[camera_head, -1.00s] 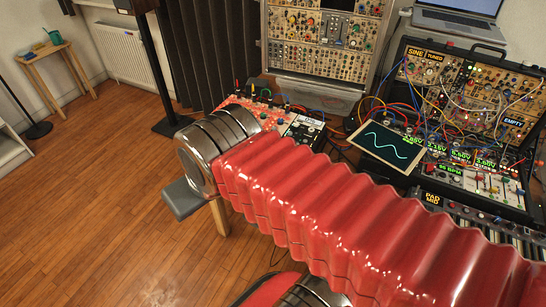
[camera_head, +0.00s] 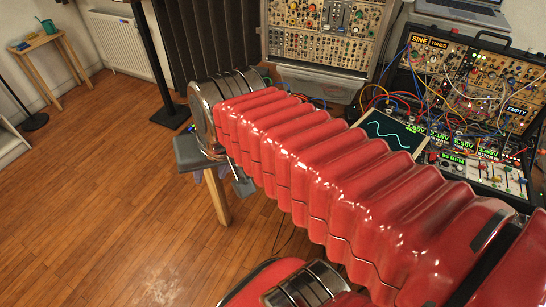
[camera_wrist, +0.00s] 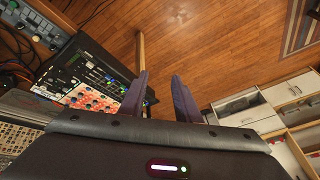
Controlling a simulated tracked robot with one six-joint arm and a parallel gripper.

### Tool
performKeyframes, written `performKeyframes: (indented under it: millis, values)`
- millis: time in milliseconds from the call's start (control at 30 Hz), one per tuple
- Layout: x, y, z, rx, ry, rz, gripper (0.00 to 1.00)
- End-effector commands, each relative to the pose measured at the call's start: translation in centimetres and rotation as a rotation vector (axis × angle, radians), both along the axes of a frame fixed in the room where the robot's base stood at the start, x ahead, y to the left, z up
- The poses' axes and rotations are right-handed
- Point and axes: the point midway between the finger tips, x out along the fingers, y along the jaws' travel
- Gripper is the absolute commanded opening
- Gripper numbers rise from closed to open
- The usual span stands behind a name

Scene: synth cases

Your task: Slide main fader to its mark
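I cannot tell which control is the main fader. In the head view, a panel with several coloured sliders (camera_head: 500,178) sits at the right, below green voltage readouts; its marks are too small to read. My gripper (camera_wrist: 158,84) shows in the wrist view with its two dark fingers apart and nothing between them. The left finger is beside the edge of a black device (camera_wrist: 88,68) with green lights and small controls; contact cannot be told. A red panel with round knobs (camera_wrist: 98,101) lies below that device. My red arm hides much of the bench in the head view.
A screen with a wave (camera_head: 392,133) stands left of the readouts. Modular racks with loose patch cables (camera_head: 470,85) fill the back right. A laptop (camera_head: 465,12) is behind. Open wooden floor (camera_head: 100,190) lies left; white drawers (camera_wrist: 245,108) show in the wrist view.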

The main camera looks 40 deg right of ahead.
Motion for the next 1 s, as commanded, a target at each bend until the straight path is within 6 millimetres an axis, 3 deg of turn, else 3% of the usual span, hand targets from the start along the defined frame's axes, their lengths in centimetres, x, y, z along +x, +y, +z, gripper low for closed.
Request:
performKeyframes:
  millis: [500, 733, 1000]
  values:
    - [3.9, -11.5, -3.3, 0.484, 0.121, -1.077, 0.30]
    - [4.1, -17.8, -5.4, 0.701, 0.152, -1.563, 0.30]
    - [3.0, -24.8, -8.0, 0.935, 0.176, -2.067, 0.30]
